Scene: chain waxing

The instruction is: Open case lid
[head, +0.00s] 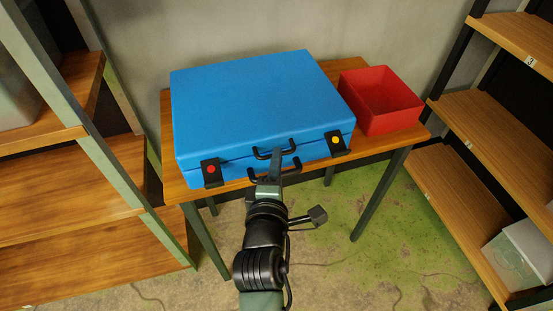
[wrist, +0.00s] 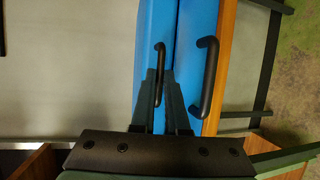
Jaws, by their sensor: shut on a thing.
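A blue case (head: 250,100) sits on a wooden table, its lid down with a dark seam along the front. A dark latch with a red dot (head: 211,170) is at the front left and one with a yellow dot (head: 336,142) at the front right. The lid has a black upper handle (head: 288,149); the lower handle (head: 257,173) is on the base. My gripper (head: 275,162) is at the front middle. In the wrist view my gripper (wrist: 162,85) is shut on the upper handle (wrist: 160,58), while the lower handle (wrist: 207,80) stands free to the right.
A red open box (head: 381,98) stands on the table (head: 418,131) right of the case. Shelving stands at the left (head: 60,200) and right (head: 465,130), with a clear container (head: 520,255) low on the right. The wall is close behind the table.

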